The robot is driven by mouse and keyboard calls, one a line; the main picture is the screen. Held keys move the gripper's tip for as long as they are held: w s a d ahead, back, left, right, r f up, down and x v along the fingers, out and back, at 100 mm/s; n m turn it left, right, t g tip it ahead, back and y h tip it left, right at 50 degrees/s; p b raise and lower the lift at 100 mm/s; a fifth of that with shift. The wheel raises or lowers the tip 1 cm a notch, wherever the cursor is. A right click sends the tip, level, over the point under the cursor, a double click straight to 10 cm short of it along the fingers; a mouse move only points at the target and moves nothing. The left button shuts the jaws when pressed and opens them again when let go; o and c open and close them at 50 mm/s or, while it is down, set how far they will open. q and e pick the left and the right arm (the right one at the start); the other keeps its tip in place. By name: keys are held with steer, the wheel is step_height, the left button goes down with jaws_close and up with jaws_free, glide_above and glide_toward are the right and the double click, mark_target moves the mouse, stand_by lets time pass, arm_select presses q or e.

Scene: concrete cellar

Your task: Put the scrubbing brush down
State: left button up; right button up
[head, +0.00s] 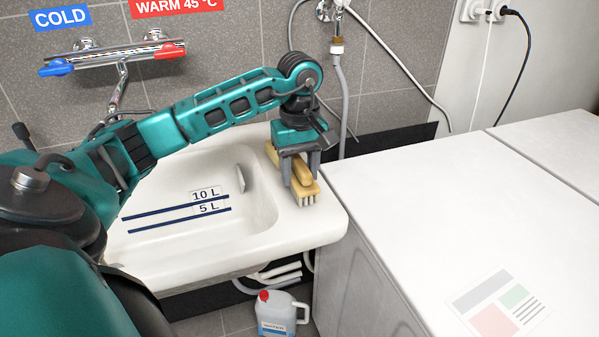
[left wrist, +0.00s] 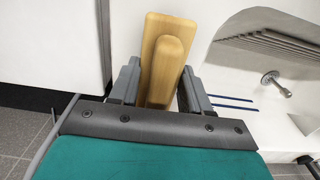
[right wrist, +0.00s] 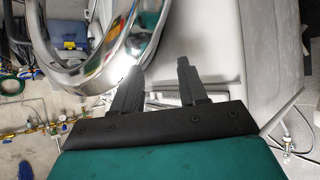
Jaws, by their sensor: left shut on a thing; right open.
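The scrubbing brush (head: 306,190) has a light wooden body and pale bristles that face down. My left gripper (head: 300,165) is shut on its raised wooden grip, over the right rim of the white sink (head: 330,222). In the left wrist view the brush (left wrist: 154,45) sits between the two fingers (left wrist: 160,90). Whether the bristles touch the rim cannot be told. My right gripper (right wrist: 153,75) is open and empty in the right wrist view, close to a shiny curved metal ring (right wrist: 85,75). It does not show in the head view.
A white worktop or machine top (head: 430,200) stands right of the sink, with a printed sheet (head: 500,305) on it. A wall tap (head: 120,58) is above the basin. A jug with a red cap (head: 277,313) stands on the floor below. The basin looks empty apart from its level marks.

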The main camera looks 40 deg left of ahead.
mark_target(300, 161)
arm_select(q)
steer(key=shift+f, duration=0.3)
steer(key=shift+f, duration=0.15)
steer(key=o, duration=1)
steer(key=shift+r, duration=0.2)
step_height(300, 161, up, 11)
steer(key=shift+f+p, duration=0.15)
steer(key=shift+p, duration=0.5)
steer(key=shift+r, duration=0.65)
